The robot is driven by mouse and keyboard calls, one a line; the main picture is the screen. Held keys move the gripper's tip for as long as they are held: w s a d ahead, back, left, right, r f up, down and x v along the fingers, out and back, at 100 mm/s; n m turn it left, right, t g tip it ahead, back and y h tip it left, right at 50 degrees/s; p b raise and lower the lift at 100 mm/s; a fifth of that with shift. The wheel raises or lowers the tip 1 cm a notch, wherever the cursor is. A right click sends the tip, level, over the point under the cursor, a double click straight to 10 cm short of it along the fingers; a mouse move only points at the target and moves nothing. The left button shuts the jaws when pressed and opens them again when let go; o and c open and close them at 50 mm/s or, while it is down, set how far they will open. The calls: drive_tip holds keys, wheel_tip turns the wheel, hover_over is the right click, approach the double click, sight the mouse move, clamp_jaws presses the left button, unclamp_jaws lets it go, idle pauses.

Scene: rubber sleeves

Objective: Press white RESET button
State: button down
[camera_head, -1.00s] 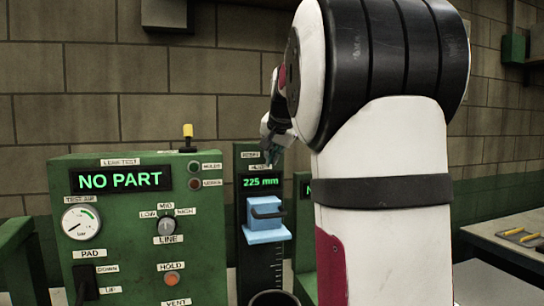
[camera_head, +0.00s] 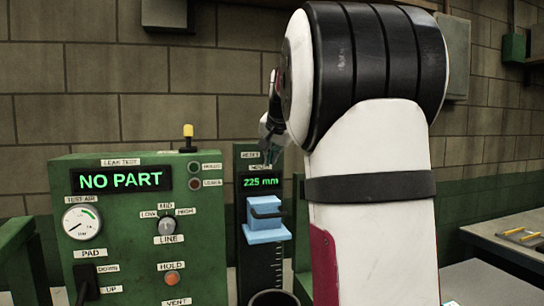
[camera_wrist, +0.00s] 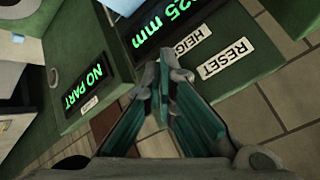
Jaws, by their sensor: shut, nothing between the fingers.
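The white RESET label (camera_wrist: 226,57) is on the green height gauge panel in the wrist view, beside the HEIGHT label (camera_wrist: 193,42). I cannot make out the white button itself; the fingers may cover it. My gripper (camera_wrist: 166,80) is shut and empty, its tips close to the panel edge by the labels. I cannot tell whether they touch. In the head view my gripper (camera_head: 271,156) is at the top of the height gauge (camera_head: 245,210), partly hidden by my arm. The gauge display (camera_head: 261,182) reads 225 mm.
The green leak test box (camera_head: 125,235) stands left of the gauge, with its NO PART display (camera_head: 121,179). A bench (camera_head: 505,230) with yellow-handled tools is at right. My arm hides the area behind it.

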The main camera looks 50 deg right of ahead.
drive_tip(key=shift+w+d, duration=0.1)
drive_tip(key=shift+w, duration=0.05)
idle(0.5)
drive_tip(key=shift+s+a, duration=0.4)
drive_tip(key=shift+s, duration=0.25)
drive_tip(key=shift+s+a, duration=0.45)
drive_tip(key=shift+s, duration=0.25)
drive_tip(key=shift+s+a, duration=0.4)
drive_tip(key=shift+s, duration=0.35)
drive_tip(key=shift+s+a, duration=0.45)
drive_tip(key=shift+s, duration=0.25)
